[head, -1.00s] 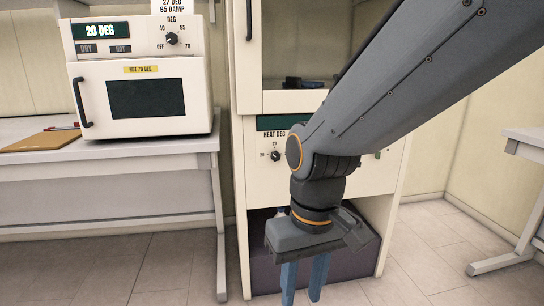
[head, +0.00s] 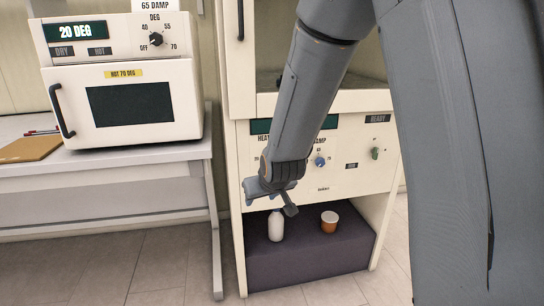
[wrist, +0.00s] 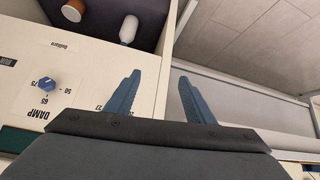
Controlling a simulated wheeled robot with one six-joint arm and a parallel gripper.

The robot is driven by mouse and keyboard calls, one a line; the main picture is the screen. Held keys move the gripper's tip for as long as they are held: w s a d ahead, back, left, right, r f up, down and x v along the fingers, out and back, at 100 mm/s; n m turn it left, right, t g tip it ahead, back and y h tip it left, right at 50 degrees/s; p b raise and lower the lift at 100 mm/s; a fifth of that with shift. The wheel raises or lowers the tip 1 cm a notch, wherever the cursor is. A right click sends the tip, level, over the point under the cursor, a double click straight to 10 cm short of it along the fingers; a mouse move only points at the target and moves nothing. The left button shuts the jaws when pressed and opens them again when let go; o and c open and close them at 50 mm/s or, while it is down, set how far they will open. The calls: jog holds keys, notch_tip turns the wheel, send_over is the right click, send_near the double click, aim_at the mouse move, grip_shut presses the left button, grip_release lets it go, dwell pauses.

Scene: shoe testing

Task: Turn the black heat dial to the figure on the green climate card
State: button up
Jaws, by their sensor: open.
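The black heat dial is hidden behind my arm in the head view; part of its "HEAT" label (head: 264,139) shows on the cream cabinet panel (head: 345,182). In the wrist view my gripper (wrist: 160,75) is open and empty. Its blue left finger is over the panel's edge, beside a printed "27" (wrist: 99,107); the right finger is past the cabinet side. The heat dial does not show there either. A white card (head: 155,5) above the oven is cut off at the top; only "65 DAMP" reads. No card that looks green shows.
The blue damp dial (head: 320,161) and a green switch (head: 375,153) are on the same panel. The oven (head: 125,100) stands on a bench at left.

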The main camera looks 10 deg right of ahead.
jog(key=w+d+t+p, duration=0.3)
jog(key=w+t+p, duration=0.1)
jog(key=w, duration=0.6)
jog(key=w+d+t+h+p, duration=0.1)
jog(key=w+d+t+p, duration=0.3)
jog(key=w, duration=0.6)
jog(key=shift+d+r+t+p, duration=0.15)
jog(key=shift+d+t+p, duration=0.2)
jog(key=shift+t, duration=0.55)
jog(key=shift+a, duration=0.1)
jog(key=c, duration=1.1)
jog(key=shift+o, duration=0.2)
